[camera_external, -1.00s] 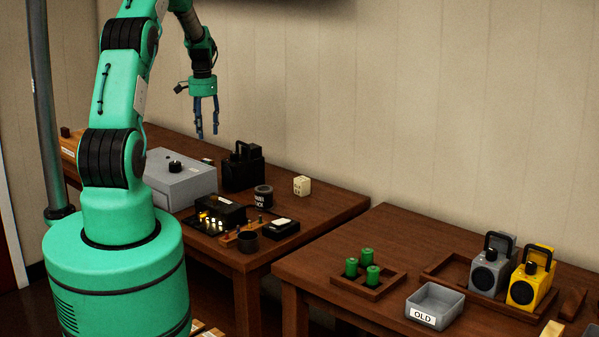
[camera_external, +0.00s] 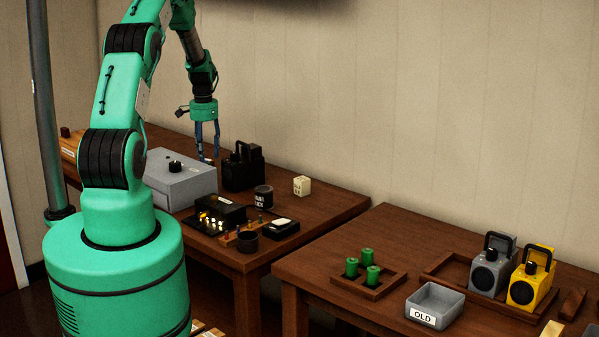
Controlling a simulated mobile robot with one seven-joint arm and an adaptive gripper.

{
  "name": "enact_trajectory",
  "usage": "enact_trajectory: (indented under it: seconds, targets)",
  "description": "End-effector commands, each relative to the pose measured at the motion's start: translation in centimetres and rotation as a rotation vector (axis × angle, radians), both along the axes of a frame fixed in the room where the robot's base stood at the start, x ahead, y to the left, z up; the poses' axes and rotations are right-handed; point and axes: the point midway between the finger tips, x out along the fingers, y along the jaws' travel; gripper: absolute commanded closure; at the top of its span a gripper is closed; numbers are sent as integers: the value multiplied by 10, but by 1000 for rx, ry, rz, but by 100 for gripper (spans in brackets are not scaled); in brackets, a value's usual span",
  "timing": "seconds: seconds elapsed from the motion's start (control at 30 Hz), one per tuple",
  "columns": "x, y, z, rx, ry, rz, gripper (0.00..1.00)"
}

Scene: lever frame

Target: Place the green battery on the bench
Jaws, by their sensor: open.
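My gripper (camera_external: 208,158) points down, open, with blue fingers, above the back of the left table (camera_external: 325,205). It is far to the left of the batteries, just behind a grey box and left of a black device. I see nothing between its fingers. I cannot tell which surface is the bench.
A grey bin labelled OLD (camera_external: 434,305), a grey radio (camera_external: 491,270) and a yellow radio (camera_external: 530,283) stand on the right table. A gap separates the tables.

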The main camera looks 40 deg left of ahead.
Motion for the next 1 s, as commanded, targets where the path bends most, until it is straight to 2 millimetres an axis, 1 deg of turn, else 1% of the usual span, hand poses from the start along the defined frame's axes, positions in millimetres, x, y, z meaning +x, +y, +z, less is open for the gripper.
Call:
enact_trajectory:
  seconds: [0.23,0.33,0.47,0.73,0.83,1.0]
  targets:
    - [0,0,0,0,0,0,54]
    - [0,0,-4,-1,1,0,54]
    - [-1,1,-16,-1,1,0,54]
    - [-1,2,-45,-1,1,0,54]
    - [0,3,-50,0,-1,0,54]
    - [0,3,-51,1,-1,0,54]
